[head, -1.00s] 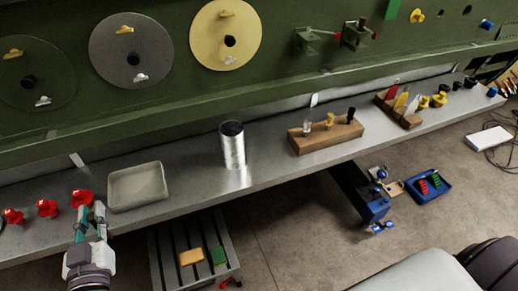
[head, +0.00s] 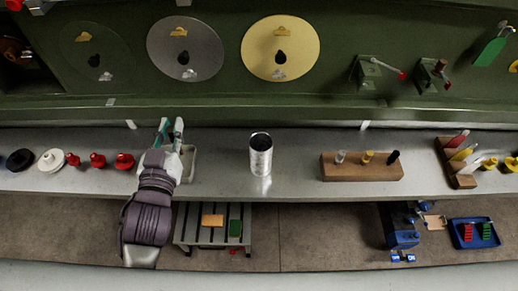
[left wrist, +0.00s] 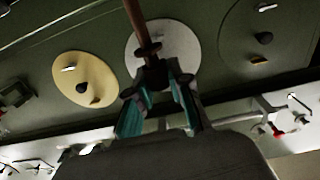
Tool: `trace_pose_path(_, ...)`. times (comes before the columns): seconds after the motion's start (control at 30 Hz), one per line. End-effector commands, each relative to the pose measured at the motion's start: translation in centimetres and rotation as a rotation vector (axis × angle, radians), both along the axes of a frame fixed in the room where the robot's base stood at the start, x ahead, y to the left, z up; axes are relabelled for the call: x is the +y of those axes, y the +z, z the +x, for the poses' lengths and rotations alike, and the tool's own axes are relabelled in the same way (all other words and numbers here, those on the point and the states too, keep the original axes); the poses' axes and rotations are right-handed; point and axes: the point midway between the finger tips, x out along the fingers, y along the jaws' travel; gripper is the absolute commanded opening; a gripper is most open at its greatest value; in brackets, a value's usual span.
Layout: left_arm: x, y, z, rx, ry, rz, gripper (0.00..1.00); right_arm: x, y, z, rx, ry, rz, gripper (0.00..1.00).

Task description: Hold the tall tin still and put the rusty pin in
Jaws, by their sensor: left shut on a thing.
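The tall tin (head: 261,160) is a shiny silver cylinder with a dark open top. It stands upright on the grey bench, right of my left gripper (head: 171,130) and apart from it. My left gripper is over the shallow grey tray (head: 188,165) and hides part of it. In the left wrist view my left gripper (left wrist: 160,95) is shut on the rusty pin (left wrist: 136,22), a brown rod with a collar near the fingers. The rod's far end runs out of that picture. I cannot make the pin out in the head view. My right gripper is not in view.
A wooden block (head: 362,172) with several pegs stands right of the tin, and a wooden rack (head: 455,165) farther right. Red knobs (head: 97,160) stand left of the tray. The green wall with discs (head: 280,48) rises behind. The bench around the tin is clear.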

Motion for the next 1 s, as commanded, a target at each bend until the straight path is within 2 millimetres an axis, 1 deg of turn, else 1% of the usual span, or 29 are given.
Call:
trace_pose_path(0.03,0.0,0.0,0.0,-0.001,0.000,-0.001,0.00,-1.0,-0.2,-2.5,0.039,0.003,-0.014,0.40)
trace_pose_path(0.07,0.0,0.0,0.0,-0.001,0.000,-0.001,0.00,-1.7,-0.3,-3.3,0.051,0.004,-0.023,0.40)
trace_pose_path(0.1,0.0,0.0,0.0,-0.001,0.000,-0.001,0.00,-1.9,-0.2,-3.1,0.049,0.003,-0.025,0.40)
trace_pose_path(0.27,-0.2,0.0,0.1,-0.001,-0.003,-0.002,0.00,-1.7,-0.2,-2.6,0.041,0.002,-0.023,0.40)
trace_pose_path(0.37,-1.5,0.0,0.8,0.000,-0.022,-0.012,0.00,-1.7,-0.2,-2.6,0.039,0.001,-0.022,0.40)
trace_pose_path(0.47,-4.4,0.1,2.1,0.003,-0.066,-0.026,0.00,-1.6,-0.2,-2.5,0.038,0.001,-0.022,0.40)
trace_pose_path(0.57,-8.2,0.4,3.6,0.005,-0.124,-0.033,0.00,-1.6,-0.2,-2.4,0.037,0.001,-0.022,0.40)
trace_pose_path(0.6,-9.7,0.6,4.1,0.006,-0.149,-0.034,0.00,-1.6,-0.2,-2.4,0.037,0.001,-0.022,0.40)
trace_pose_path(0.7,-13.3,1.2,5.1,0.004,-0.206,-0.027,0.00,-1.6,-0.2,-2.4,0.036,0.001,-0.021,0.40)
trace_pose_path(0.8,-16.2,1.7,5.6,0.003,-0.253,-0.017,0.00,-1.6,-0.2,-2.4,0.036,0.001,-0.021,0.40)
trace_pose_path(0.9,-18.0,2.1,5.9,-0.001,-0.283,-0.006,0.00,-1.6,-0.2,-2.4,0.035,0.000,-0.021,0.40)
trace_pose_path(1.0,-18.9,2.3,6.0,-0.002,-0.298,-0.001,0.00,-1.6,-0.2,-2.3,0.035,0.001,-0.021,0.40)
